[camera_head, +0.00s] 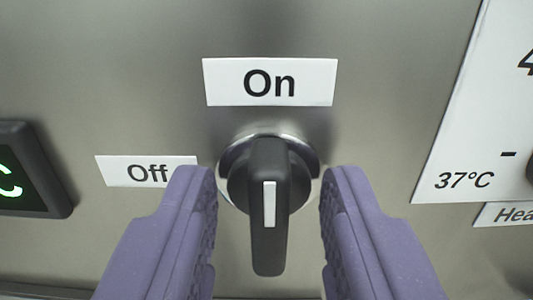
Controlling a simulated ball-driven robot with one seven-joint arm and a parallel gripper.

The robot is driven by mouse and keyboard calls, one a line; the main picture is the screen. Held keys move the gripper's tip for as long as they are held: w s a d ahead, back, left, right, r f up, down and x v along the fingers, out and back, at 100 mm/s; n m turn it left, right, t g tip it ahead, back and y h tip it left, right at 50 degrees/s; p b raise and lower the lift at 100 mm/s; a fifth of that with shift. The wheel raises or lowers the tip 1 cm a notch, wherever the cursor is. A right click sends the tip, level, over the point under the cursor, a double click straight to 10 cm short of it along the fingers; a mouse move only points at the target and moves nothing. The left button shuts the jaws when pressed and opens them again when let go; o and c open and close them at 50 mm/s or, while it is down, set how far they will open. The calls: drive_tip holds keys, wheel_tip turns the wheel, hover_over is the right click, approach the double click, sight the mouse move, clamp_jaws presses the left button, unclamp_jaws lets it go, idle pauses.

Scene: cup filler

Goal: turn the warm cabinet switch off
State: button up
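The warm cabinet switch (268,205) is a black rotary knob with a white line, on a round metal collar in the steel panel. Its handle stands upright in the picture, with the line vertical, in line with the "On" label (270,82) above it. The "Off" label (146,171) is to the upper left of the knob's handle, partly covered by a finger. My gripper (268,215) is open, its two purple fingers on the left and right of the knob handle, with a visible gap on each side.
A dark display (32,175) with green characters is at the left edge. A white temperature plate (470,140) marked 37°C and part of another dark knob are at the right edge. The panel between is flat and bare.

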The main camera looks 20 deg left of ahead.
drive_tip(key=shift+w, duration=0.15)
clamp_jaws()
drive_tip(key=shift+n+b, duration=0.4)
drive_tip(key=shift+b, duration=0.3)
drive_tip(key=n+b, duration=0.2)
drive_tip(key=b, duration=0.1)
drive_tip(key=shift+f, duration=0.2)
drive_tip(key=n+b, duration=0.5)
drive_tip(key=b, duration=0.1)
drive_tip(key=shift+a, duration=0.15)
drive_tip(key=n+b, duration=0.4)
drive_tip(key=n, duration=0.1)
drive_tip(key=shift+a+n+b, duration=0.1)
drive_tip(key=shift+n+b, duration=0.2)
drive_tip(key=shift+n, duration=0.1)
drive_tip(key=n+b, duration=0.2)
drive_tip(key=n, duration=0.2)
drive_tip(key=shift+f+b, duration=0.1)
drive_tip(key=shift+b, duration=0.25)
drive_tip(key=shift+n, duration=0.3)
